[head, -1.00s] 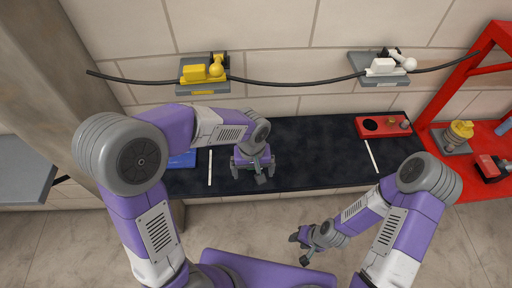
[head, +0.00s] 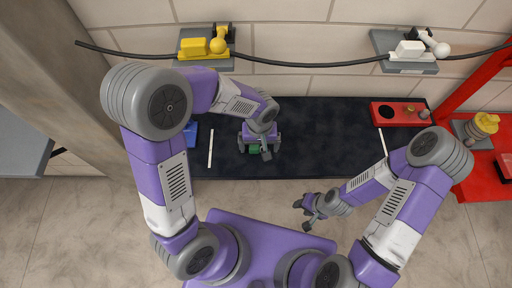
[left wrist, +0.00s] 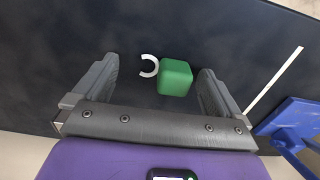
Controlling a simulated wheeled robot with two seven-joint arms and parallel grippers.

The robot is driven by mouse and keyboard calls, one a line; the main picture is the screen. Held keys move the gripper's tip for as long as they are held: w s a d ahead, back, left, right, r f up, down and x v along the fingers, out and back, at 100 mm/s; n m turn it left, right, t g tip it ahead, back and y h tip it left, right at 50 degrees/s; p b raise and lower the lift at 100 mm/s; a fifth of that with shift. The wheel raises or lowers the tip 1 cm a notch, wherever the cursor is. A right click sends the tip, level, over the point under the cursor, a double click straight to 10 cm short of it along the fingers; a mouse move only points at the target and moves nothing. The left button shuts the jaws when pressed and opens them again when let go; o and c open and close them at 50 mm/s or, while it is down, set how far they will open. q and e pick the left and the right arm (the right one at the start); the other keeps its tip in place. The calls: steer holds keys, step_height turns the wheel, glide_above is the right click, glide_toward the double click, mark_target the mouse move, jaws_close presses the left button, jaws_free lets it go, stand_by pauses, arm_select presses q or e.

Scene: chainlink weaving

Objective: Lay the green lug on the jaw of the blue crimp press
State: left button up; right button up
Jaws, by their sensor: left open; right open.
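The green lug (left wrist: 175,77) shows as a green block on the dark bench in the left wrist view, between and beyond my spread fingers. In the head view only a bit of the lug (head: 256,150) shows under my left gripper (head: 263,147). That gripper is open and empty above it. A white C-shaped mark (left wrist: 150,66) lies beside the lug. A blue thing (left wrist: 294,118), apparently the blue crimp press, is at the right edge of the left wrist view. In the head view it (head: 191,134) is mostly hidden behind my left arm. My right gripper (head: 303,213) is open and empty before the bench.
The dark bench (head: 330,140) is clear in its middle. White strips (head: 211,149) lie near both ends. A red block with a hole (head: 399,112) sits at the back right, by a red frame (head: 480,175). A black cable (head: 300,64) runs along the wall over yellow and white clamps.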

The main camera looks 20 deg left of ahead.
arm_select(q)
steer(key=c, duration=1.1)
steer(key=shift+r, duration=0.1)
step_height(320, 180, up, 10)
steer(key=shift+f+p, duration=0.1)
steer(key=shift+p, duration=1)
